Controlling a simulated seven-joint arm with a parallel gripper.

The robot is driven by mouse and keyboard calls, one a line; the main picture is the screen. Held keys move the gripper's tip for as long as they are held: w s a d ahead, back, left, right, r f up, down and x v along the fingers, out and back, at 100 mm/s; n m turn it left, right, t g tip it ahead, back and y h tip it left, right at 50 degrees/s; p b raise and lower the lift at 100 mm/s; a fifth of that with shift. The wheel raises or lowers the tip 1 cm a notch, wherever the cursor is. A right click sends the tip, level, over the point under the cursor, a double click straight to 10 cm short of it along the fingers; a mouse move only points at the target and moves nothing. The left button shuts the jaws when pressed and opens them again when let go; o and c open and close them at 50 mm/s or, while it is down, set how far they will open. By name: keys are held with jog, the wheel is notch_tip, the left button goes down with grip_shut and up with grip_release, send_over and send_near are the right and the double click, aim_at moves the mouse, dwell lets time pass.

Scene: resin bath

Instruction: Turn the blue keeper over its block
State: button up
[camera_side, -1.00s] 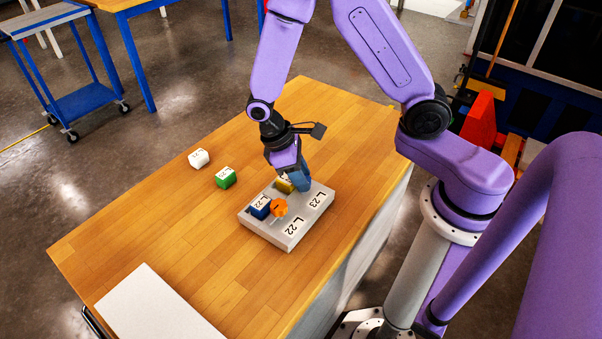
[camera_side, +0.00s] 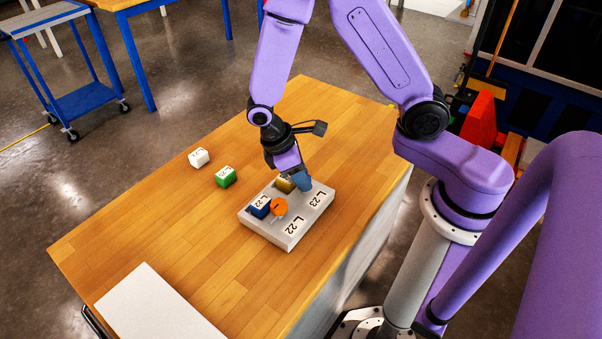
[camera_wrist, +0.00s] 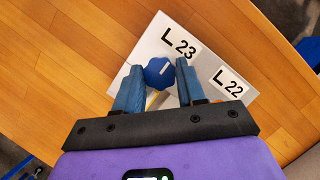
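In the side view my gripper (camera_side: 303,184) points down at the far corner of the grey fixture (camera_side: 289,241) and hides the keeper. A yellow block (camera_side: 284,185) sits in the fixture next to the fingers; only a sliver shows in the wrist view (camera_wrist: 152,98).
An orange keeper (camera_side: 279,206) stands on the fixture beside a dark blue block (camera_side: 258,208), near the L 22 label. A green block (camera_side: 226,177) and a white block (camera_side: 199,158) lie loose on the wooden table. A white panel (camera_side: 155,308) lies at the near left.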

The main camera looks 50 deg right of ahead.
jog(key=o, duration=0.3)
jog(key=shift+r, duration=0.15)
jog(key=v, duration=1.7)
jog(key=shift+a, duration=0.15)
jog(key=s+d+n+t+y, duration=0.1)
jog(key=s+d, duration=0.2)
jog(key=s, duration=0.7)
jog(key=s+d+n+t+y, duration=0.2)
jog(key=s+d, duration=0.1)
jog(key=s, duration=0.8)
jog(key=shift+d+y, duration=0.15)
jog(key=shift+y, duration=0.15)
